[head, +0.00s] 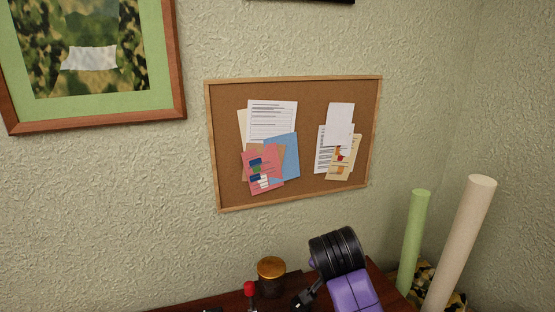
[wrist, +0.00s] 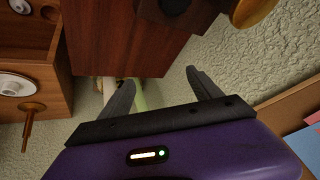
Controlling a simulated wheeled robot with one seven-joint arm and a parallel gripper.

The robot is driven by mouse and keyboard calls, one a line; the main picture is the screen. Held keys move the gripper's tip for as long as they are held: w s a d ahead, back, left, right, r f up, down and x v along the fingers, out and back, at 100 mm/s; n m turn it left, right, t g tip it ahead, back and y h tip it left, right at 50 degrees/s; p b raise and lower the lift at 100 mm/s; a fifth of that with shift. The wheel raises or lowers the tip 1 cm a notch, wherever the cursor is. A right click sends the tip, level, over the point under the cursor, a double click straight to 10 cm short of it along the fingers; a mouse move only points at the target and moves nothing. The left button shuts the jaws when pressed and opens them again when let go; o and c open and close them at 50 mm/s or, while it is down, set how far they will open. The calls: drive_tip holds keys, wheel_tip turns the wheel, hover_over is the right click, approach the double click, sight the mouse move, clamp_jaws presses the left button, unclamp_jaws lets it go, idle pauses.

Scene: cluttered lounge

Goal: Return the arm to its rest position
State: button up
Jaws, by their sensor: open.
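My gripper (wrist: 160,76) shows in the wrist view with its two dark fingers spread apart and nothing between them. Its purple body fills the bottom of that view. In the head view, part of my purple and black arm stands at the lower middle, in front of the wall and over a dark wooden top. The fingers cannot be made out clearly there.
A dark wooden surface (head: 222,302) runs along the bottom, with an amber-lidded jar (head: 271,268) and a red-topped item (head: 250,288) near my arm. A green roll (head: 413,240) and a cream roll (head: 462,240) stand at right. A corkboard (head: 312,120) hangs behind.

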drive_tip(key=s+a+f+n+t+y+b, duration=0.1)
drive_tip(key=s+a+f+n+t+y, duration=0.1)
drive_tip(key=s+a+n+t+y, duration=0.35)
drive_tip(key=s+d+t+h+b, duration=0.1)
drive_tip(key=s+d, duration=0.2)
drive_tip(key=s, duration=1.1)
drive_tip(key=s+d+f+n+h, duration=0.1)
drive_tip(key=s+d, duration=0.3)
drive_tip(key=s, duration=1)
drive_tip(key=s+d+f+n+t+h+b, duration=0.1)
drive_tip(key=s+d, duration=0.3)
drive_tip(key=s, duration=1.1)
drive_tip(key=shift+t+b, duration=0.35)
